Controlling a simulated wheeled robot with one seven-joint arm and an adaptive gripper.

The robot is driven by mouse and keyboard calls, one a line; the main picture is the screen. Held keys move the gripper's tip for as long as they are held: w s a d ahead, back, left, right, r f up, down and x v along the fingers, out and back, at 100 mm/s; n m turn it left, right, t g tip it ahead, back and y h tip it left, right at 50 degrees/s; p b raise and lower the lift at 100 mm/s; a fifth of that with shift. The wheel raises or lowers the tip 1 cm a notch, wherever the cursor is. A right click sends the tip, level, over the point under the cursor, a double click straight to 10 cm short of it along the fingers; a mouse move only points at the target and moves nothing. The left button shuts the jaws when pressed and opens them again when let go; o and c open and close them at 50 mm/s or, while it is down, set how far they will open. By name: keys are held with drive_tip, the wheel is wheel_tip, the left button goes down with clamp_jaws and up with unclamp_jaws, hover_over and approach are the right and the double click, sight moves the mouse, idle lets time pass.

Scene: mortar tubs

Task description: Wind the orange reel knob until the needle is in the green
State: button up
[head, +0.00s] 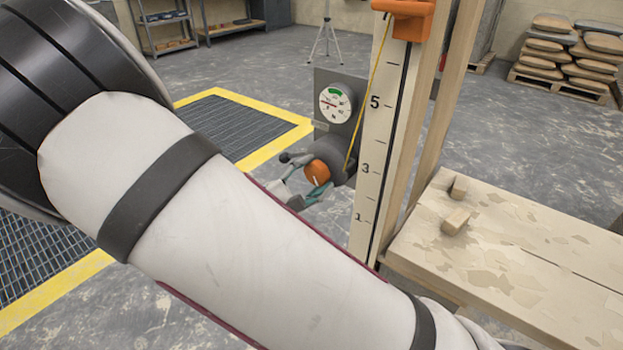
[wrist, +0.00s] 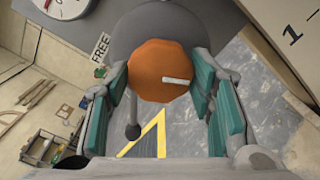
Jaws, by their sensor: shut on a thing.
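The orange reel knob (head: 317,172) sits on the front of a dark grey reel below the gauge. In the wrist view the knob (wrist: 158,70) is faceted, with a white mark pointing right. My gripper (wrist: 160,85) is shut on it, one teal-padded finger on each side. In the head view my gripper (head: 308,182) is partly hidden behind my arm. The round gauge (head: 335,104) has a green band at its top. Its red needle points left, outside the green. Only an edge of the gauge (wrist: 68,5) shows in the wrist view.
A small dark-knobbed lever (wrist: 132,130) hangs beside the knob, near a "FREE" label (wrist: 100,55). A numbered white board (head: 375,140) with a yellow cord stands right of the reel. An orange block (head: 405,18) sits high on it. A plank platform (head: 500,250) lies at right.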

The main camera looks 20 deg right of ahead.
drive_tip(key=m+b, duration=0.2)
drive_tip(key=m, duration=0.2)
drive_tip(key=shift+f+m+b, duration=0.15)
drive_tip(key=shift+m+b, duration=0.15)
drive_tip(key=shift+m, duration=0.1)
drive_tip(key=m+b, duration=0.3)
drive_tip(key=m, duration=0.1)
drive_tip(key=shift+b, duration=0.35)
drive_tip(key=shift+m, duration=0.3)
drive_tip(key=o, duration=1.2)
drive_tip(key=shift+c, duration=0.2)
drive_tip(key=shift+a+r, duration=0.1)
drive_tip(key=shift+r, duration=0.1)
drive_tip(key=v, duration=1.2)
